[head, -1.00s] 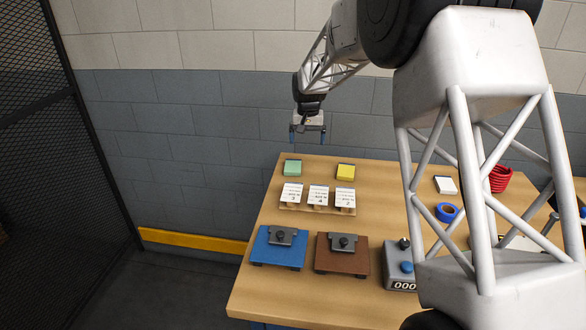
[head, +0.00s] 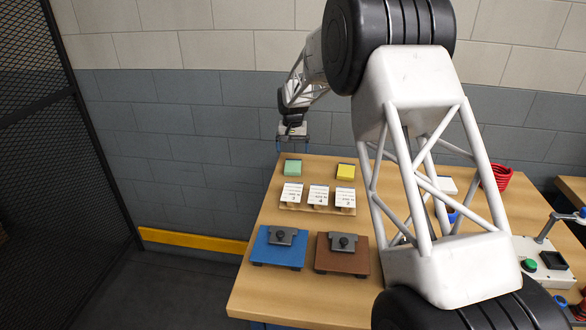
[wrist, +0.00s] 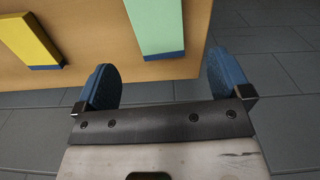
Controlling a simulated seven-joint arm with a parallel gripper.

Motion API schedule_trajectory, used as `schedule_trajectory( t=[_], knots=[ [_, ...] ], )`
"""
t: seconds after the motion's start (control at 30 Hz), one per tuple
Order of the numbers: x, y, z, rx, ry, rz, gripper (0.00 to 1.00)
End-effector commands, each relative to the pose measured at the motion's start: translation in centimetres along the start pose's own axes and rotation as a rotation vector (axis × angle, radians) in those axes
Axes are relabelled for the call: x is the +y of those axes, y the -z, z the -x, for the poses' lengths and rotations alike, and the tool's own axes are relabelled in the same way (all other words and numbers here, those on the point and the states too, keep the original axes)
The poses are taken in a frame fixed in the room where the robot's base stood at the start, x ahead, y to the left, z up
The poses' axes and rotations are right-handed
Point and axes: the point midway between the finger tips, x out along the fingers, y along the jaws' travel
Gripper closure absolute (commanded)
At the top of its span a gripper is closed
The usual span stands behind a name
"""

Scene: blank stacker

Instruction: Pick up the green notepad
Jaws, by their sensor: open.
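The green notepad (head: 293,167) lies flat at the back left of the wooden table (head: 250,290). In the wrist view the green notepad (wrist: 157,24) shows near the table edge, ahead of and between the fingers. My gripper (head: 292,146) is above the table's back edge, just behind the notepad, and apart from it. In the wrist view my gripper (wrist: 160,80) has its two blue fingers spread wide with nothing between them.
A yellow notepad (head: 346,171) lies right of the green one. White cards on a wooden stand (head: 318,209) are in front. A blue board (head: 277,248) and a brown board (head: 342,255) lie nearer. A red coil (head: 496,176) is at right. A block wall rises behind the table.

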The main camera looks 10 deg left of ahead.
Motion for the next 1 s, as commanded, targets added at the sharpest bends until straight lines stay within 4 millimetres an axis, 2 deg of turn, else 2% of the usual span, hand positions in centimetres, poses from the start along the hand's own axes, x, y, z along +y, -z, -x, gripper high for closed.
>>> schedule_trajectory(
  t=[0.23, 0.67, 1.0],
  knots=[
    [0.0, -0.1, -1.9, -0.001, 0.0, 0.0, 0.04],
    [0.0, -0.1, -2.3, -0.001, 0.0, 0.0, 0.04],
    [0.1, -0.2, -5.6, -0.002, 0.0, 0.0, 0.04]
  ],
)
